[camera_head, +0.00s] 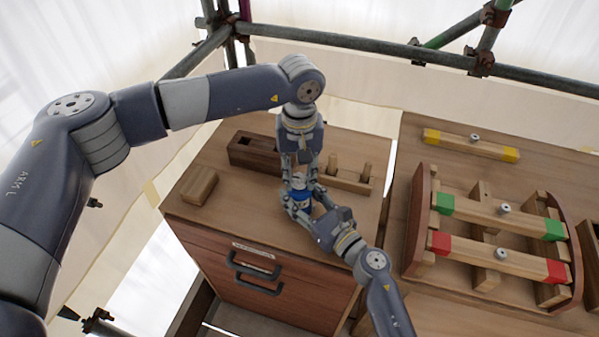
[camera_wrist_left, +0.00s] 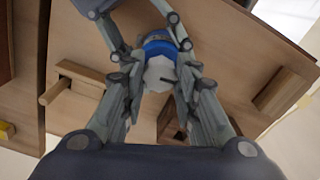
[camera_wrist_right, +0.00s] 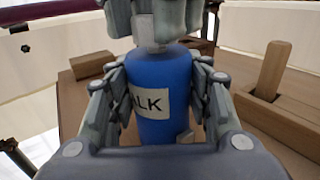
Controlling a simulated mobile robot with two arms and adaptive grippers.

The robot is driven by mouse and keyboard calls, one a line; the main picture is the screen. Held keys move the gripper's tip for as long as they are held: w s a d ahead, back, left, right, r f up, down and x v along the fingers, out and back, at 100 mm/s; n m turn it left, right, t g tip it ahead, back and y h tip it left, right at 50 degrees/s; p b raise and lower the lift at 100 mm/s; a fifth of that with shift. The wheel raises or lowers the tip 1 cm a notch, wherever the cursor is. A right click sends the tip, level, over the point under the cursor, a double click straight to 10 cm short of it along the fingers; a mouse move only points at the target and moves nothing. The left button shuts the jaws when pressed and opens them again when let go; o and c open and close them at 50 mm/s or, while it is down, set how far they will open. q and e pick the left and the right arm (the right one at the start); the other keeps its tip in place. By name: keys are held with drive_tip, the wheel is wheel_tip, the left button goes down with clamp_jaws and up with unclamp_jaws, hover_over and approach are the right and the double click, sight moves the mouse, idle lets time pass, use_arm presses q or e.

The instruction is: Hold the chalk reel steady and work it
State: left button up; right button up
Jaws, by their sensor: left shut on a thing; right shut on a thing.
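The chalk reel (camera_wrist_right: 160,110) is a blue upright cylinder, its white label partly reading "ALK" in the right wrist view. It stands at the cabinet top's middle, and its blue body also shows in the head view (camera_head: 302,198). My right gripper (camera_head: 298,205) is shut around the blue body from the front right. My left gripper (camera_head: 300,178) comes down from above and is shut on the pale top part of the reel (camera_wrist_left: 160,72). The fingers hide much of the reel, and I cannot tell whether its base touches the wood.
A dark slotted wooden block (camera_head: 250,150), a small wooden block (camera_head: 198,186) and a pegged rack (camera_head: 345,180) stand close by on the cabinet top (camera_head: 215,215). To the right, a bench holds a curved-sided rack (camera_head: 420,215) with green- and red-ended bars. Scaffold pipes (camera_head: 370,47) run behind.

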sight(299, 178)
use_arm(q)
drive_tip(key=shift+w+a+m, duration=0.1)
drive_tip(key=shift+m, duration=0.5)
drive_tip(key=o, duration=1.1)
wheel_tip(299, 178, up, 12)
drive_tip(key=shift+r, duration=0.1)
